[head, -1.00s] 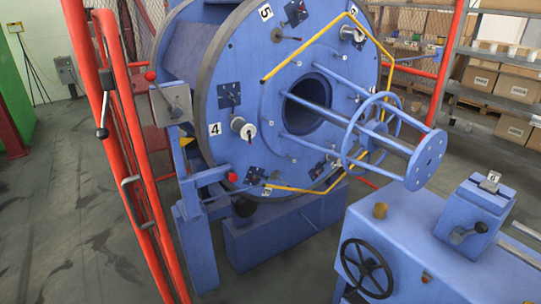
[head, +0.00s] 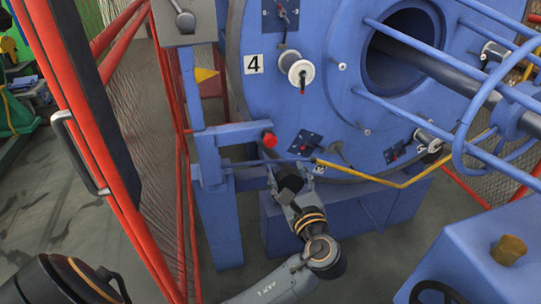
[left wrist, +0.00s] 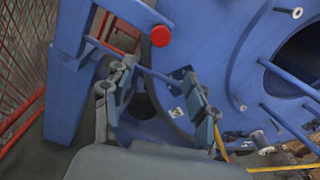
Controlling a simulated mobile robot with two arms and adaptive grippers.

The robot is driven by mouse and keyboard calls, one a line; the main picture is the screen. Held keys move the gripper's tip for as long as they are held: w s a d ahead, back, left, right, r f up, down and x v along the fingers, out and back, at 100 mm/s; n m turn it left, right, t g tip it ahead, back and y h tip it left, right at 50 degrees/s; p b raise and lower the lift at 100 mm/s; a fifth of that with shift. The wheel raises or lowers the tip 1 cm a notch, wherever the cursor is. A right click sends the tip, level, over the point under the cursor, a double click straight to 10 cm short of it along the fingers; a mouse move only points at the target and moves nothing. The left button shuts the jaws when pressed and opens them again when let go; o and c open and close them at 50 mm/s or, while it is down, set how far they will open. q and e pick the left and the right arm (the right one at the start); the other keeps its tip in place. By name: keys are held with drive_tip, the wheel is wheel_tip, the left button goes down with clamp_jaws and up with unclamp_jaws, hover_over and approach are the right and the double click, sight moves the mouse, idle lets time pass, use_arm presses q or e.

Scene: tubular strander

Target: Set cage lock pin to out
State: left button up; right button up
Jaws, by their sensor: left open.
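The cage lock pin seems to be the part with the red knob (head: 270,140) on the blue bracket (head: 210,150) beside the big blue cage disc (head: 330,90). The red knob also shows in the left wrist view (left wrist: 160,36), above and beyond the fingers. My left gripper (head: 276,172) is just below the knob in the head view. In the left wrist view my left gripper (left wrist: 160,82) has its two fingers spread, with nothing between them; the knob is apart from them. The pin's shaft is not clearly visible. My right gripper is in neither view.
A thin blue bar (head: 250,162) runs beside the gripper towards the yellow strand (head: 370,178). Red fence posts (head: 75,100) and mesh stand at left; a blue machine housing (head: 480,240) is at lower right.

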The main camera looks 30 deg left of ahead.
sight(271, 143)
use_arm(q)
drive_tip(key=x, duration=0.4)
drive_tip(key=b+x, duration=0.1)
drive_tip(key=x, duration=0.3)
drive_tip(key=r+x, duration=0.1)
drive_tip(key=x, duration=0.3)
drive_tip(key=shift+a+b, duration=0.3)
drive_tip(key=shift+b, duration=0.05)
drive_tip(key=shift+w+a, duration=0.45)
drive_tip(key=shift+a, duration=0.05)
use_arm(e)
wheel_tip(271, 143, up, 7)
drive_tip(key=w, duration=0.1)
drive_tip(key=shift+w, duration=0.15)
use_arm(q)
drive_tip(key=shift+c, duration=0.4)
clamp_jaws()
